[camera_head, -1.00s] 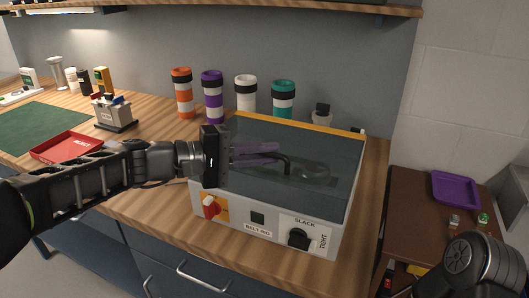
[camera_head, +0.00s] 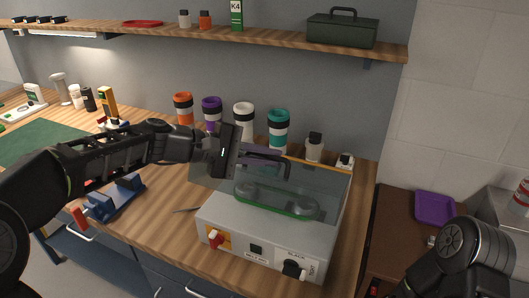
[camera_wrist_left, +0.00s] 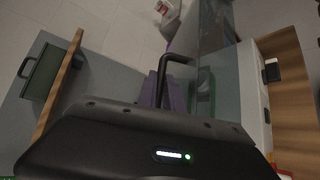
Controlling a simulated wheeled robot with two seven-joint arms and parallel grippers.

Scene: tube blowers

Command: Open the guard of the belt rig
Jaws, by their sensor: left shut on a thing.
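The belt rig (camera_head: 235,235) is a grey box on the wooden bench, with a red switch, a black knob and labels on its front. Its clear guard (camera_head: 325,185) is partly raised, its front tilted up off the box; an orange strip runs along the back edge. Under it I see two pulleys and a green-edged belt bed (camera_head: 275,203). My left gripper (camera_head: 268,158) is shut on the guard's black handle (camera_head: 285,170). The handle (camera_wrist_left: 177,62) also shows between the purple fingers in the left wrist view. My right gripper is out of view; only part of that arm shows.
Several coloured cups (camera_head: 278,130) stand behind the rig. A blue fixture (camera_head: 115,198) sits on the bench left of the rig, below my left arm. A shelf (camera_head: 210,36) with a green toolbox (camera_head: 343,29) is overhead. A purple tray (camera_head: 434,207) is at right.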

